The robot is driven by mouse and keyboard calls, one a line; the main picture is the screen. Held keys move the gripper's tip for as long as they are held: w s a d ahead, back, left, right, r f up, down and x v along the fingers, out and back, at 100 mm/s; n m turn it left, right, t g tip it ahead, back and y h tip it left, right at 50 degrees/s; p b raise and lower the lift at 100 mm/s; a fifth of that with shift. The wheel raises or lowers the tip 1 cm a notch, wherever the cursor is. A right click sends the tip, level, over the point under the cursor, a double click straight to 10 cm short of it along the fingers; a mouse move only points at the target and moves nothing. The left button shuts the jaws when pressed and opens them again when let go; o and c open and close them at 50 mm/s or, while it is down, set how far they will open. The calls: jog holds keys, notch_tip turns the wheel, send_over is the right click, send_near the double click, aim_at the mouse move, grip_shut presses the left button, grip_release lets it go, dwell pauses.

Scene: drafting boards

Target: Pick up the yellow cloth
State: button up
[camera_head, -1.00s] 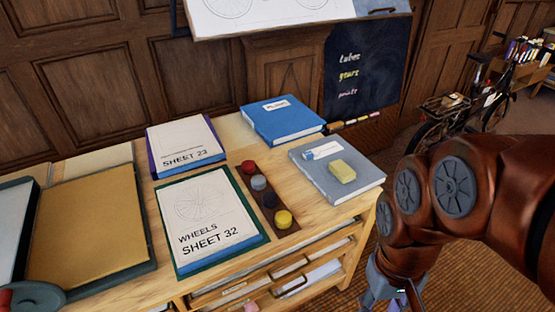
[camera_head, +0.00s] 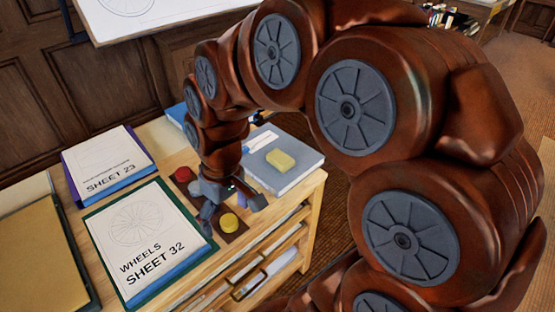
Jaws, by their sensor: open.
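The yellow cloth (camera_head: 281,161) looks like a small pale yellow folded pad. It lies on top of the grey-blue book (camera_head: 300,177) at the right end of the cabinet top. My gripper (camera_head: 232,207) points down with its fingers spread, over the dark strip (camera_head: 235,236) that holds round coloured pieces. It is to the left of the cloth and nearer the front, apart from it. Nothing shows between the fingers. A yellow round piece (camera_head: 229,223) shows just below the gripper, and part of the strip is hidden behind it.
The "WHEELS SHEET 32" pad (camera_head: 145,240) lies left of the gripper, with the "SHEET 23" pad (camera_head: 105,165) behind it. A red round piece (camera_head: 183,174) shows on the strip. My arm covers most of the blue book (camera_head: 176,113). Drawers (camera_head: 262,268) at the front stand partly open.

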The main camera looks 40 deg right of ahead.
jog(key=w+d+f+t, duration=0.2)
jog(key=w+d, duration=0.5)
jog(key=w, duration=0.2)
jog(key=m+t+h, duration=0.1)
jog(key=t, duration=0.1)
send_near(281, 158)
jog(key=shift+w+a+f, duration=0.25)
jog(key=shift+w+f, duration=0.25)
jog(key=shift+w, duration=0.1)
jog(key=shift+d+f, duration=0.15)
jog(key=shift+f, duration=0.05)
jog(key=shift+x, duration=1.15)
jog(key=shift+w+f+p, duration=0.1)
jog(key=shift+f+p, duration=0.55)
jog(key=shift+p, duration=0.1)
jog(key=p+x, duration=0.1)
jog(key=x, duration=0.2)
jog(key=shift+d+f, duration=0.15)
jog(key=shift+f, duration=0.1)
jog(key=shift+f+t, duration=0.2)
jog(key=shift+t, duration=0.1)
jog(key=shift+f+b, duration=0.25)
jog(key=shift+b, duration=0.2)
